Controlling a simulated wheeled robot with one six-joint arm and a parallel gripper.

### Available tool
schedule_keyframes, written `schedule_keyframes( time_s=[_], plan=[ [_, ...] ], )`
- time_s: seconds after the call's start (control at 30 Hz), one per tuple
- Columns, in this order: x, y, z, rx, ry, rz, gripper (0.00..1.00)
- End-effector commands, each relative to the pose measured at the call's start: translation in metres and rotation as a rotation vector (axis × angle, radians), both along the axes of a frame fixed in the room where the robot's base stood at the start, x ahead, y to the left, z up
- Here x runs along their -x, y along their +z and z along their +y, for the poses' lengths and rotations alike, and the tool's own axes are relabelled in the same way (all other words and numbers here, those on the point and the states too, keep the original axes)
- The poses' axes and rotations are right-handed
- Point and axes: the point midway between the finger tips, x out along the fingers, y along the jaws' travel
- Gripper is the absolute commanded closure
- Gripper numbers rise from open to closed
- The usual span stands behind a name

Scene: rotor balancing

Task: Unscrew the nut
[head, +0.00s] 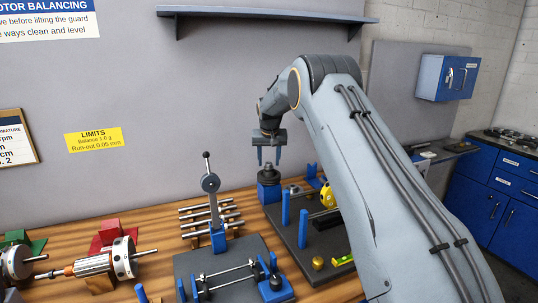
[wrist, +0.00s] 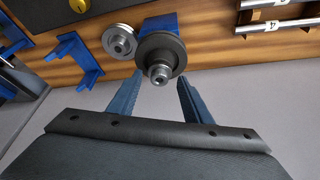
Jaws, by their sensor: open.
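The nut (wrist: 160,74) appears as a small grey metal piece around a stub at the centre of a dark round disc (wrist: 162,52). In the head view the dark disc (head: 268,181) sits on a blue block (head: 268,194) at the back of the bench. My gripper (head: 269,160) points down above the disc, its two blue fingers apart and empty. In the wrist view my gripper (wrist: 160,80) has one finger on each side of the nut. The fingers look short of the nut, not touching it; the exact gap is hard to tell.
A lighter grey pulley (wrist: 119,41) stands beside the disc. Blue posts (head: 303,228) and a yellow round item (head: 327,194) stand on the dark plate nearby. A lever stand (head: 213,205) and a rack of metal rods (head: 190,222) are to the left. The grey wall (head: 180,100) is behind.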

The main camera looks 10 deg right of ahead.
Motion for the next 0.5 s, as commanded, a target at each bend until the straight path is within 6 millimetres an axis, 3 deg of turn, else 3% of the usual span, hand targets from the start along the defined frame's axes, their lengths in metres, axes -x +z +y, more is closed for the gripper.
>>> schedule_keyframes(
  time_s=[0.27,0.5],
  plan=[
    [-0.0004,-0.0021,-0.0012,0.000,-0.001,0.001,0.55],
    [-0.0004,-0.0018,-0.0013,0.000,-0.001,0.001,0.92]
  ],
)
